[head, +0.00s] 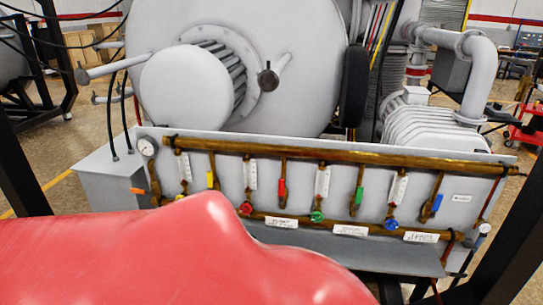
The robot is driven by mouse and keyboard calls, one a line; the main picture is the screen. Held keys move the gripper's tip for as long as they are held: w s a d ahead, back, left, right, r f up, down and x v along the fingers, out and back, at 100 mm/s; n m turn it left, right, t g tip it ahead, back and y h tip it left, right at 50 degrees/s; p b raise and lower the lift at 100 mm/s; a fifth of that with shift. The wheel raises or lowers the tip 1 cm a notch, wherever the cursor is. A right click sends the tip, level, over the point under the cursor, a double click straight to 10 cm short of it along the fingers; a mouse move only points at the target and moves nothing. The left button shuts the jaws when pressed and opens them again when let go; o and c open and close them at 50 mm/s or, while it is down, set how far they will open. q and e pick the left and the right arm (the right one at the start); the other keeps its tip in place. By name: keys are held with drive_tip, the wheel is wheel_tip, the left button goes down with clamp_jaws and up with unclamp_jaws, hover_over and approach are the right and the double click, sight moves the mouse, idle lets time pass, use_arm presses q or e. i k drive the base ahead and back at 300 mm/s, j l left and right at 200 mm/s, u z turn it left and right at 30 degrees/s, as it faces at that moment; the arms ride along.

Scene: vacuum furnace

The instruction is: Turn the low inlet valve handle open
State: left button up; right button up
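Several valve handles with coloured grips hang in a row on a grey manifold panel: yellow (211,180), red (282,188), green (358,196) and blue (436,204). All point roughly downward below the upper brass pipe (330,155). Small round knobs in red (246,208), green (317,216) and blue (391,224) sit between them, below white flow tubes. White labels (350,231) are too small to read, so I cannot tell which handle is the low inlet valve. Neither gripper is in view.
A large smooth red shape (150,255) fills the lower left foreground and hides the panel's lower left part. A pressure gauge (147,146) is at the panel's left end. The furnace door (300,60) and a ribbed pump (430,130) stand behind. Dark frame posts flank both sides.

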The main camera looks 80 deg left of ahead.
sight(133, 191)
drive_tip(key=u, duration=2.2)
